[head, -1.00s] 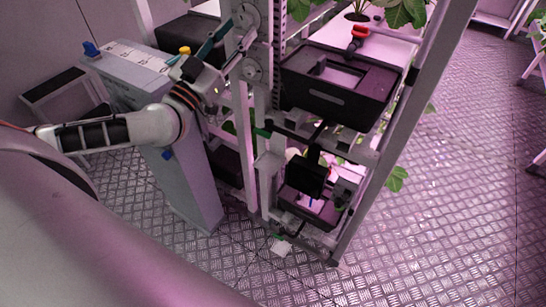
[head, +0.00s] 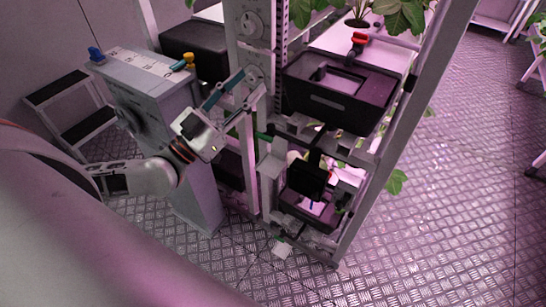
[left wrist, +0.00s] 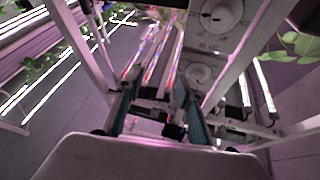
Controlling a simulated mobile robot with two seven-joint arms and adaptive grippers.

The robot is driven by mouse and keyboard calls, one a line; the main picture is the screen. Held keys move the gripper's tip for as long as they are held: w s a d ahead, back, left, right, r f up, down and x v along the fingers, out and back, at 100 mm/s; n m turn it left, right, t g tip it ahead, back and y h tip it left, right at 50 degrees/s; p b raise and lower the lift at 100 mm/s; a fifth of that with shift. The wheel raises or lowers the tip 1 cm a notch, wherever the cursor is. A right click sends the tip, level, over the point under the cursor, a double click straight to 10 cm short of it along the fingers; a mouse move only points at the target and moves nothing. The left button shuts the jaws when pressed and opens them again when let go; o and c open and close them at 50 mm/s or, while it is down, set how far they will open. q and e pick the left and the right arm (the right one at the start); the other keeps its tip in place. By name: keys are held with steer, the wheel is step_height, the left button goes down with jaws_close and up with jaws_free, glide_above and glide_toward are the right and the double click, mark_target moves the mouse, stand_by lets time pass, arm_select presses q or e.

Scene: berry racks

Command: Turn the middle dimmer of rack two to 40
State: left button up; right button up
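A pale panel on the rack's front post carries round dials. The upper dial (head: 250,25) is in clear view, and it also shows in the left wrist view (left wrist: 221,13). In the left wrist view the gripper (left wrist: 155,84) points left of both dials. My right gripper is not in view.
A grey cabinet (head: 145,75) with knobs on top stands left of the rack, close to my left arm. A step stool (head: 72,98) stands at the far left. The metal floor on the right is open.

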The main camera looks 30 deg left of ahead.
arm_select(q)
steer(key=s+d+f+m+g+h+p, duration=0.1)
steer(key=s+d+f+g, duration=0.1)
steer(key=d+f, duration=0.2)
steer(key=s+d+f+m+g, duration=0.1)
steer(key=d+f, duration=0.4)
steer(key=f, duration=0.5)
steer(key=shift+s+d+f+g+h+p, duration=0.15)
steer(key=shift+s+d+g+h+p, duration=0.2)
steer(key=shift+s+g, duration=0.3)
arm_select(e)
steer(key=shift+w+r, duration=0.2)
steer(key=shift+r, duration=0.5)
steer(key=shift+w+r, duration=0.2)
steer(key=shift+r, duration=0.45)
arm_select(q)
steer(key=shift+a, duration=0.1)
